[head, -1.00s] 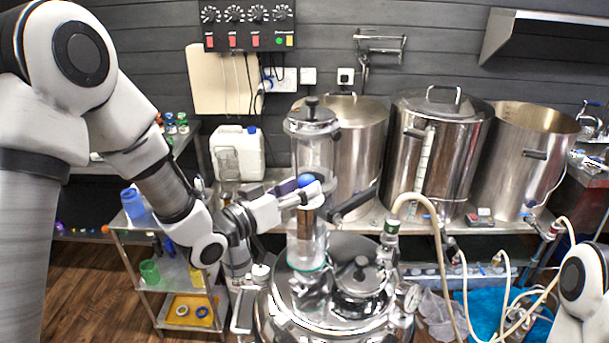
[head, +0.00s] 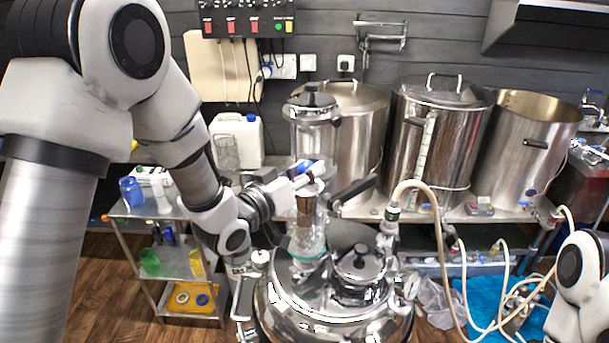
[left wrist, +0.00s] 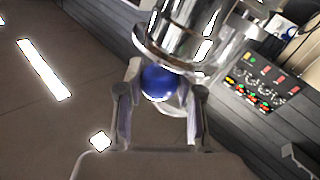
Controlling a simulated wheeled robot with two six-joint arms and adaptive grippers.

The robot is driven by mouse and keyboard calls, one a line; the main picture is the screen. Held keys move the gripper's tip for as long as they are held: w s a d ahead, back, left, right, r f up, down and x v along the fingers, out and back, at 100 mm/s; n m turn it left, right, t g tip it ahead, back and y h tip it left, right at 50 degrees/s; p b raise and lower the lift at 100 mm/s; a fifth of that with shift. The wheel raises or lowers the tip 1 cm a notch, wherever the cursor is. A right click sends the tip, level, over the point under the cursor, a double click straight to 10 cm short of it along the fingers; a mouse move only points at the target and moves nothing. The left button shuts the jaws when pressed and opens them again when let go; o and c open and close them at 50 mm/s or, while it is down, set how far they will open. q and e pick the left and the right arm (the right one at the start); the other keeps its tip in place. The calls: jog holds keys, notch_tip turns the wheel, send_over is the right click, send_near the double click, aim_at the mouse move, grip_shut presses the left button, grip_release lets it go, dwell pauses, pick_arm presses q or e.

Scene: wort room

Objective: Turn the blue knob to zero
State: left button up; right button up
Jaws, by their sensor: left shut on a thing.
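The blue knob is a round ball on the metal and glass column of the still. In the left wrist view the blue knob (left wrist: 158,82) sits between the two fingers of my left gripper (left wrist: 158,92), just under a shiny metal flange. In the head view my left gripper (head: 308,178) reaches in from the left at the column and is shut on the knob. Only a little of the blue knob (head: 304,165) shows there, as the fingers cover most of it. No scale or zero mark is readable. My right gripper is out of view; only part of its arm shows at the right edge.
The shiny still vessel (head: 330,300) stands below the column, with a hose (head: 437,215) beside it. Large steel pots (head: 435,135) stand on the bench behind. A shelf cart (head: 190,262) is at left. A switch panel (head: 248,20) hangs on the wall.

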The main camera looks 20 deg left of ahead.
pick_arm(q)
jog(key=o, duration=0.9)
jog(key=shift+o, duration=1.3)
jog(key=shift+w+d, duration=0.1)
jog(key=shift+w+d+f, duration=0.1)
jog(key=shift+w, duration=0.05)
jog(key=v, duration=0.7)
jog(key=shift+s, duration=0.3)
jog(key=shift+w, duration=0.1)
jog(key=shift+f, duration=0.1)
